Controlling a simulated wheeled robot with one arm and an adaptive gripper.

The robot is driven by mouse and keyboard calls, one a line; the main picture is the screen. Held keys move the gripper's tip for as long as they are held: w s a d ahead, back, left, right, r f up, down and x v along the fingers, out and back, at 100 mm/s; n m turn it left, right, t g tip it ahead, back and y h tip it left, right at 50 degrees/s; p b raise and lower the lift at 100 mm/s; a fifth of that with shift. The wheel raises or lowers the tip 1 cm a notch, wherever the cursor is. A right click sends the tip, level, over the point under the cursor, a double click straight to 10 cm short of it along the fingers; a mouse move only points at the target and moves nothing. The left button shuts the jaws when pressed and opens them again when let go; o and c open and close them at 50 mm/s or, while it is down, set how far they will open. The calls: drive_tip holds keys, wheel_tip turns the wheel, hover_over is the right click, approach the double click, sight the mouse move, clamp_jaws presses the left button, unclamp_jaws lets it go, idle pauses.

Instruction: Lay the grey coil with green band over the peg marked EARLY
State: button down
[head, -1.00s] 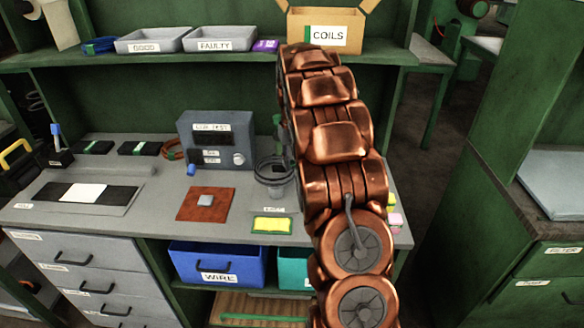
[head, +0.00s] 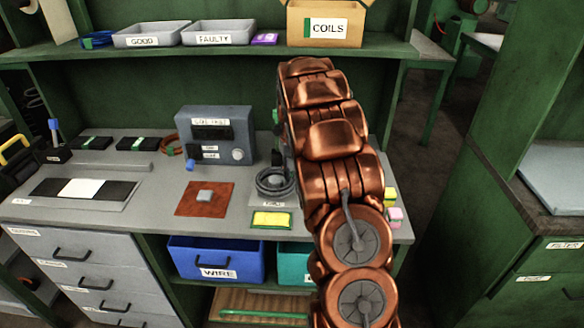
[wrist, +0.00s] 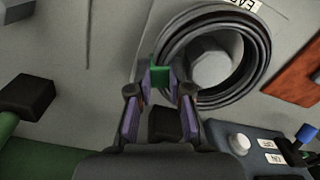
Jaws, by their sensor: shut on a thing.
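The dark grey coil (wrist: 257,50) fills the upper right of the wrist view, with its green band (wrist: 160,76) between my fingertips. My gripper (wrist: 160,92) is shut on the coil at the band. A pale round peg (wrist: 212,68) stands inside the coil's loop, and the coil lies around it. A partly cut-off label beginning "EA" (wrist: 240,4) is beside it. In the head view the coil (head: 273,184) sits low around the peg, above a small label. I cannot tell whether it touches the base plate. My fingers are hidden there by my arm.
The grey test box (head: 215,135) stands left of the coil, and its switches show close to my gripper in the wrist view. A red-brown mat (head: 205,199) lies left, a yellow pad (head: 271,220) in front. A COILS box (head: 327,24) stands on the shelf.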

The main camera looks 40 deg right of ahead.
drive_tip(key=shift+f, duration=0.7)
idle(0.6)
drive_tip(key=c, duration=1)
unclamp_jaws()
wheel_tip(320, 180, up, 12)
drive_tip(key=shift+d, duration=0.25)
drive_tip(key=shift+s, duration=0.1)
